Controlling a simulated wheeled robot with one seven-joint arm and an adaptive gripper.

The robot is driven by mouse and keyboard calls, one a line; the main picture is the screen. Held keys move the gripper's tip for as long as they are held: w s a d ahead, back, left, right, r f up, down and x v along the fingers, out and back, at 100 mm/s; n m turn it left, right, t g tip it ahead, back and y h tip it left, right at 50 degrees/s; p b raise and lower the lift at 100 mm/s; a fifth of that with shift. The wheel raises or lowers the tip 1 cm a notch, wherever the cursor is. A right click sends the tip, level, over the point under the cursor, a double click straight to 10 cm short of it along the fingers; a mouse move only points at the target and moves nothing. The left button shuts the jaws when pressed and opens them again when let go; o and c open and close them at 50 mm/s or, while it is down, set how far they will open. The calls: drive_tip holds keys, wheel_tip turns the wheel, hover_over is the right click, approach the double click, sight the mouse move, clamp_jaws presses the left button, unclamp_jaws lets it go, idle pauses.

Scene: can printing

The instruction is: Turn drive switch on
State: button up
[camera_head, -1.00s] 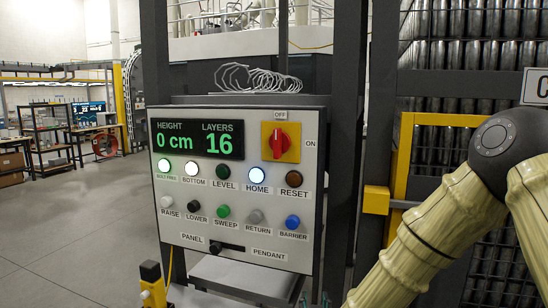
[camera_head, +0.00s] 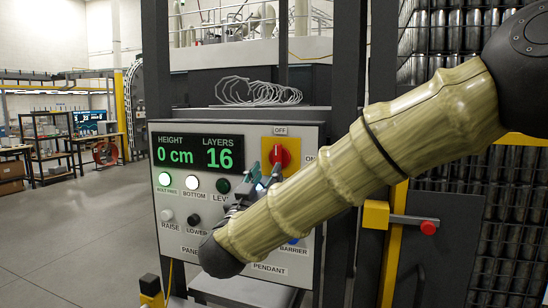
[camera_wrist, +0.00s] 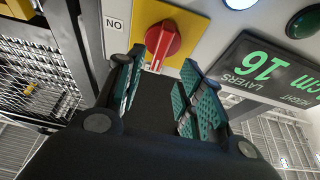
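The drive switch is a red rotary knob (camera_head: 286,156) on a yellow plate (camera_head: 269,145) at the panel's upper right. Its handle looks vertical, in line with the OFF label above; the ON label is at the right, partly covered by my arm. My gripper (camera_head: 263,174) is in front of the panel, just below the knob in the head view, its fingers overlapping the plate. In the wrist view the knob (camera_wrist: 163,41) appears beyond my gripper (camera_wrist: 163,72), with the teal-padded fingers apart and nothing between them. Contact with the knob is not visible.
The grey control panel (camera_head: 169,226) has a display (camera_head: 198,153) reading 0 cm and 16 layers, with several push buttons below. My arm covers its lower right. A dark post (camera_head: 347,70) and yellow frame (camera_head: 391,245) stand right of the panel. Open floor lies left.

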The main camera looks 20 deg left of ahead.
sight(276, 159)
drive_tip(key=p+x, duration=0.2)
drive_tip(key=x, duration=0.4)
drive_tip(key=shift+w, duration=0.35)
clamp_jaws()
